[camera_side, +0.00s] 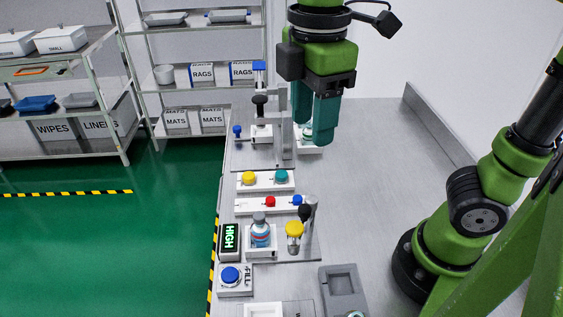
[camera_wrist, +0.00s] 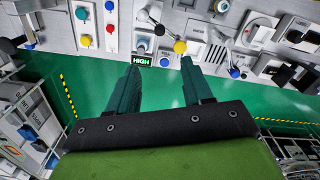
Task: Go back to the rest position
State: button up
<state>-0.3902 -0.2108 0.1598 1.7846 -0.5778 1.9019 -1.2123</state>
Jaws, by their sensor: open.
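My gripper (camera_side: 325,118) hangs with its teal fingers pointing down in the side view, above the far part of the steel bench. In the wrist view my gripper (camera_wrist: 160,75) shows two teal fingers spread apart with nothing between them. A white-capped vial (camera_side: 306,133) stands in a white holder just behind and left of the fingers; whether it touches them I cannot tell. A blue-labelled bottle (camera_side: 260,233) stands in a white holder nearer the camera, well apart from my gripper.
The steel bench (camera_side: 375,150) is clear to the right of my gripper. A press-like stand (camera_side: 284,125) is close on its left. Yellow and teal knobs, a yellow valve knob (camera_side: 294,229), a HIGH display (camera_side: 229,239) and a blue button (camera_side: 231,274) line the bench's left side.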

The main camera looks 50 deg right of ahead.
jog(key=d+f+m+t+y, duration=0.2)
jog(key=d+f+m+t, duration=0.5)
jog(key=d+m, duration=0.5)
jog(key=m, duration=0.5)
jog(key=shift+w+f, duration=0.3)
jog(key=shift+w, duration=0.1)
